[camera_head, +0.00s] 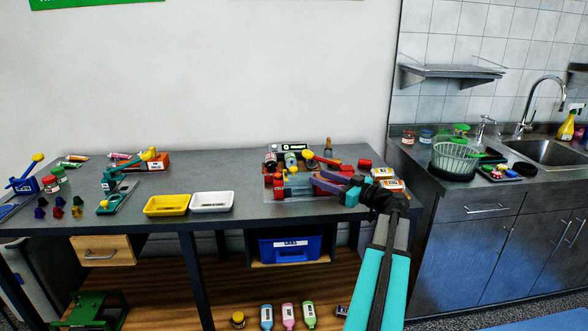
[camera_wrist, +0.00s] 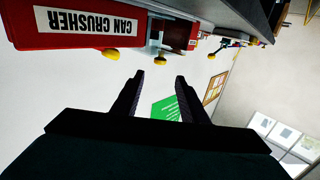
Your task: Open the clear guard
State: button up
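A pale, see-through piece (camera_head: 298,187) that may be the clear guard is at the front of the cluster of red parts on the bench, in the head view. Its edges and hinge are too small to make out. My gripper (camera_wrist: 161,76) shows two dark fingers standing apart with nothing between them. In the head view its end is beside the right of that cluster and partly hides it. A red box labelled CAN CRUSHER (camera_wrist: 90,22) appears upside down at the upper left of the wrist view, beyond the fingertips. No clear panel can be made out there.
A yellow tray (camera_head: 167,211) and a white tray (camera_head: 212,208) lie on the bench left of the cluster. Small bottles and jars crowd the cluster. A blue bin (camera_head: 290,250) sits under the bench. The sink counter (camera_head: 410,148) is on the right.

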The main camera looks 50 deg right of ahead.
aim_at(296, 169)
jog(key=w, duration=0.4)
jog(key=w+p, duration=0.1)
jog(key=w, duration=0.3)
jog(key=w+a+p, duration=0.1)
jog(key=w, duration=0.3)
jog(key=shift+w, duration=0.4)
jog(key=shift+c, duration=0.5)
grip_shut()
